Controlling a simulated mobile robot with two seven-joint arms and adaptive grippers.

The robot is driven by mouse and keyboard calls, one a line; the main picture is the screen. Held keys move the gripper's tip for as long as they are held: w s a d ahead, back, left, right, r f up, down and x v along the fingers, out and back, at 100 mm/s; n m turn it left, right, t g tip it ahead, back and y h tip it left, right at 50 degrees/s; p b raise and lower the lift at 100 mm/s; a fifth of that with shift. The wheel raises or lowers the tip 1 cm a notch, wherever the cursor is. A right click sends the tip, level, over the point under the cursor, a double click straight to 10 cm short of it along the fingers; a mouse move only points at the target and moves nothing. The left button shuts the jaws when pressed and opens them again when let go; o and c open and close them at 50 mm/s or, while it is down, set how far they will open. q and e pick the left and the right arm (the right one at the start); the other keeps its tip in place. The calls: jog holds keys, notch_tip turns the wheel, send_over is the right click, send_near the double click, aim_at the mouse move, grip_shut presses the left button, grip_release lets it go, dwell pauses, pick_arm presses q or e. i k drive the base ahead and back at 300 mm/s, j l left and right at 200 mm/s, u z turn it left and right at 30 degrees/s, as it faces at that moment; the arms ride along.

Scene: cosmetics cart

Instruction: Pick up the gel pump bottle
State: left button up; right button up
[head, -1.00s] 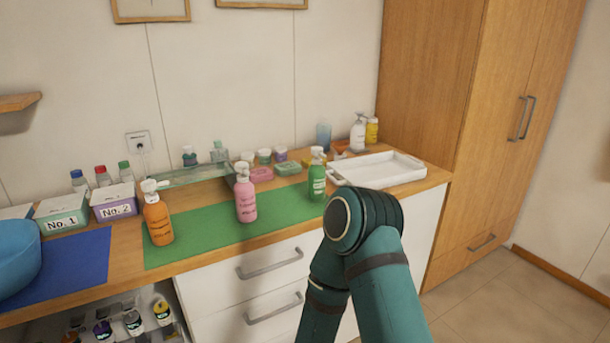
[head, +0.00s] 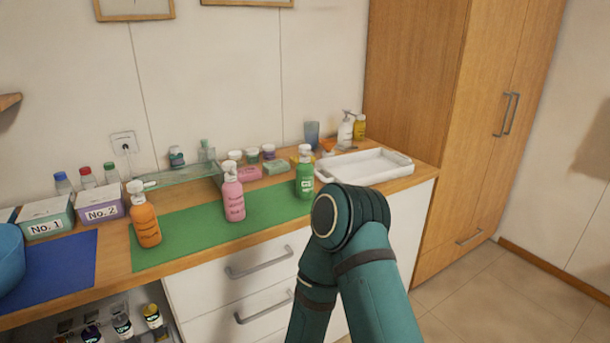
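Three pump bottles stand upright on the green mat (head: 186,235) on the counter: an orange bottle (head: 145,226) at the left, a pink bottle (head: 233,200) in the middle and a green bottle (head: 304,180) at the right. A white pump bottle (head: 345,132) stands at the back behind the white tray. The labels are too small to read, so I cannot tell which one is the gel bottle. One teal arm of mine rises at the lower right, its bend just right of the green bottle. Neither gripper shows.
A white tray (head: 364,178) lies right of the green bottle. Small jars and soap pieces sit behind the mat by a glass shelf (head: 185,177). Boxes No. 1 (head: 47,218) and No. 2 (head: 99,205) stand at the left. A tall wooden cabinet (head: 430,90) borders the counter's right end.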

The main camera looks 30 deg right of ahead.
aim_at(304, 170)
jog(key=i+l, duration=0.1)
jog(key=l, duration=0.4)
jog(key=i+l, duration=0.1)
jog(key=l, duration=0.85)
jog(key=i, duration=0.05)
